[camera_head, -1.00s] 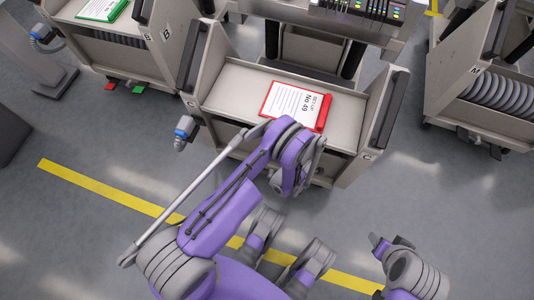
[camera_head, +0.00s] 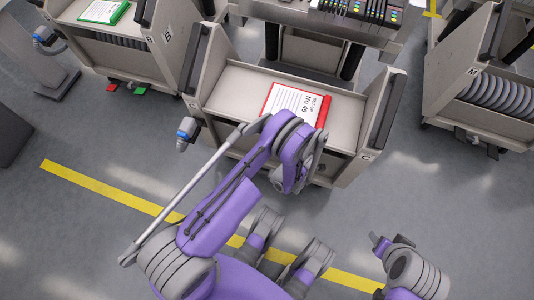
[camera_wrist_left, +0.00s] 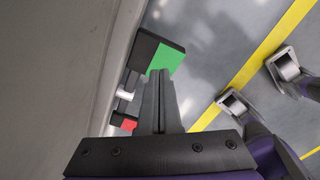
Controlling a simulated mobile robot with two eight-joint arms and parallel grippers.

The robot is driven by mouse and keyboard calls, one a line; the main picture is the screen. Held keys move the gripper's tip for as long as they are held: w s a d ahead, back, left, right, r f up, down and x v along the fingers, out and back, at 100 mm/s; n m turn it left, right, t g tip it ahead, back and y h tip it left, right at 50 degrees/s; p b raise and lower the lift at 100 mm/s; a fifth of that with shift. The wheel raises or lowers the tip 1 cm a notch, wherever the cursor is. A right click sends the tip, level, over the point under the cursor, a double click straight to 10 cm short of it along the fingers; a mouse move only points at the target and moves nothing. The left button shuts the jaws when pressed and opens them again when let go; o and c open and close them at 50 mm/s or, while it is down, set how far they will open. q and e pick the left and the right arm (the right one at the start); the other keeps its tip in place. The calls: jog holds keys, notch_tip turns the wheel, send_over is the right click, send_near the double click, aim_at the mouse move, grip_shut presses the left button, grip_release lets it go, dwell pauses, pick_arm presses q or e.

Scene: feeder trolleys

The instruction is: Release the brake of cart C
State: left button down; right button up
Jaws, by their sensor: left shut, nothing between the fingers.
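Cart C (camera_head: 228,90) stands in the middle of the head view, with the letter C on its side panels. Its brake pedals are hidden there behind my left arm. The left wrist view shows a green pedal (camera_wrist_left: 166,61) and, nearer the bottom, a smaller visible part of a red pedal (camera_wrist_left: 129,124), both beside the cart's grey panel. My left gripper (camera_wrist_left: 160,75) is shut and empty. Its fingertips overlap the lower edge of the green pedal in the picture; I cannot tell whether they touch it. My right gripper (camera_head: 379,244) is low at right, away from the cart; its opening is unclear.
A red clipboard (camera_head: 297,103) lies on cart C's top shelf. Cart B (camera_head: 120,48) stands at left with red and green pedals, and cart M (camera_head: 470,85) at right. A yellow floor line (camera_head: 105,188) crosses in front. The floor between cart C and cart M is clear.

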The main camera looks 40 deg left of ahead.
pick_arm(q)
notch_tip(320, 180, up, 6)
jog(key=p, duration=0.2)
dwell(0.8)
